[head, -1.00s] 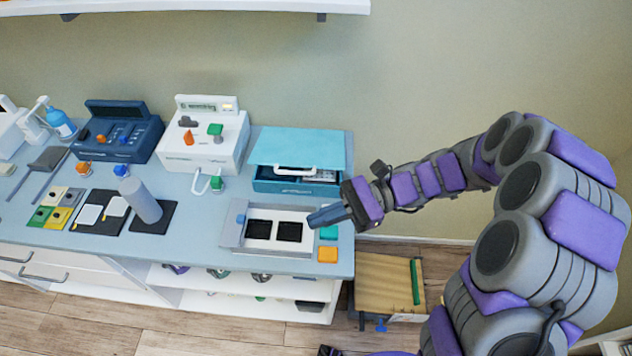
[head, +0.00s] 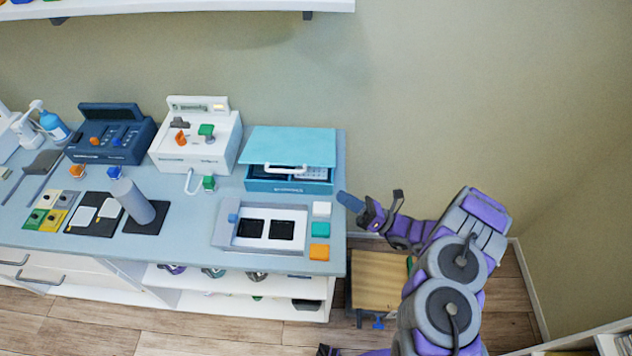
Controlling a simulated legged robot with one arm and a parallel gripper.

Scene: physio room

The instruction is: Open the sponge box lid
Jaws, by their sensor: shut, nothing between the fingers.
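The teal box (head: 289,186) stands at the right end of the counter and is the only box I see with a lid. Its light teal lid (head: 290,145) is partly raised, with a gap at the front showing pale and dark contents. A white handle (head: 286,169) is at the lid's front edge. My gripper (head: 349,202) is shut and empty, pointing left. In the picture it sits just right of the box and the counter's right edge, apart from both the lid and the handle.
A grey-white tray with two black pads (head: 228,238) lies in front of the box. White, teal and orange (head: 319,252) blocks sit beside it. A white device (head: 197,150) stands left of the box. A wooden-topped stool (head: 378,280) is below my arm. The floor to the right is clear.

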